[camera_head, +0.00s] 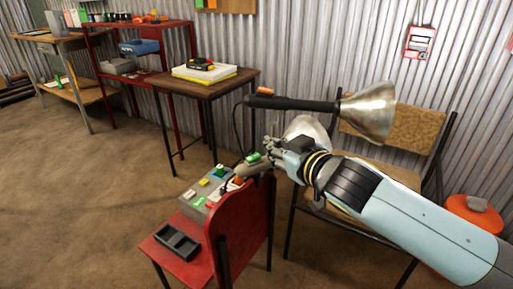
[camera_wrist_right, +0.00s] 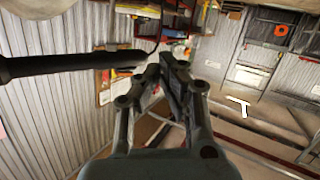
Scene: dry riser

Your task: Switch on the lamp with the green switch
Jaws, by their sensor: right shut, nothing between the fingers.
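A lamp with a black arm and a metal shade (camera_head: 366,112) stands at centre right, with an orange piece (camera_head: 265,91) at the end of its arm. A second pale shade (camera_head: 308,128) shows partly behind my right gripper (camera_head: 270,150). In the wrist view my right gripper (camera_wrist_right: 164,68) is shut and empty, beside the lamp's black arm (camera_wrist_right: 70,65). My left gripper is out of view.
The red chair (camera_head: 243,225) bears a black tray (camera_head: 177,241). A wooden table (camera_head: 222,86) with yellow and white items stands behind, and a red shelf (camera_head: 188,45) farther left. A chair with a cork back (camera_head: 410,130) is on the right. The floor at left is clear.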

